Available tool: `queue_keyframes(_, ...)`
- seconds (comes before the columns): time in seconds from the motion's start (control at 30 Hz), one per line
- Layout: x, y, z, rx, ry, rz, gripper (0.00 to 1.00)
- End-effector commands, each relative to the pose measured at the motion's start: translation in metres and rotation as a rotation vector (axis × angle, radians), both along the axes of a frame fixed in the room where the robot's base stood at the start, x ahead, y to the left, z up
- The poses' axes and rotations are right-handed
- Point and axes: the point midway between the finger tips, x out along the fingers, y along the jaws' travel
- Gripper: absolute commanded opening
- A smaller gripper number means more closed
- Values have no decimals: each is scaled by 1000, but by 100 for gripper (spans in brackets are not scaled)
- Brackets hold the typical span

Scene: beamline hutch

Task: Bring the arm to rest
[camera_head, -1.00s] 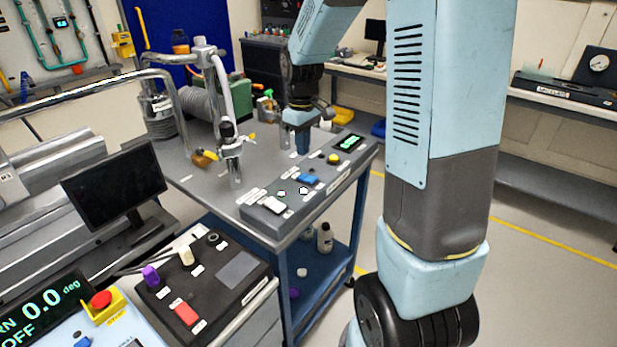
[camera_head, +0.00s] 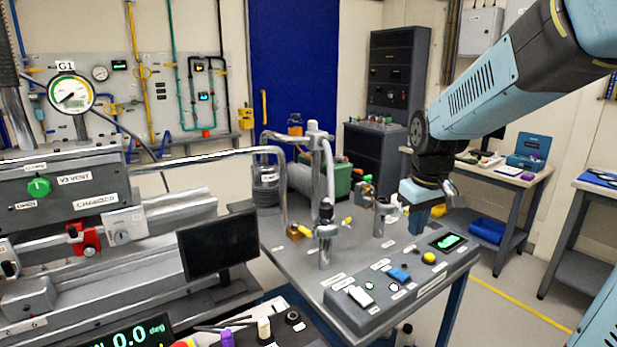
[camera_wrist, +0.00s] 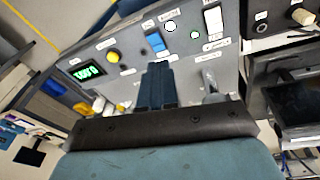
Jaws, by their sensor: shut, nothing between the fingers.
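My gripper (camera_head: 421,221) hangs from my blue-grey arm in the head view, pointing down above the right part of the grey pump cart top (camera_head: 295,262). It is shut and empty. In the wrist view its closed dark fingers (camera_wrist: 157,86) stick out over the cart's control panel. That panel (camera_head: 412,283) has a green display (camera_head: 446,241), a yellow knob (camera_head: 428,258), a blue switch (camera_head: 398,274) and a white switch (camera_head: 359,295). The fingers look apart from the panel, though they overlap the area near the blue switch (camera_wrist: 155,43) in the wrist view.
Metal pipework and a valve (camera_head: 325,228) stand on the cart left of my gripper. A black monitor (camera_head: 218,246) and the chamber bench are further left. A side table with a teal box (camera_head: 528,152) stands at the right. Open floor lies between cart and table.

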Motion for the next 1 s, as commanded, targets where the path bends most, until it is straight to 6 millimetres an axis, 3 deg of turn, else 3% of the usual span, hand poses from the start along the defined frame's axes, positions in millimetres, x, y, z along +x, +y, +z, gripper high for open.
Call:
queue_keyframes(0.3,-67,-1,42,38,-136,-147,0)
queue_keyframes(0.6,-126,-2,61,99,-250,-275,0)
queue_keyframes(0.8,-150,-3,64,131,-294,-327,0)
queue_keyframes(1.0,-156,-3,64,139,-304,-342,0)
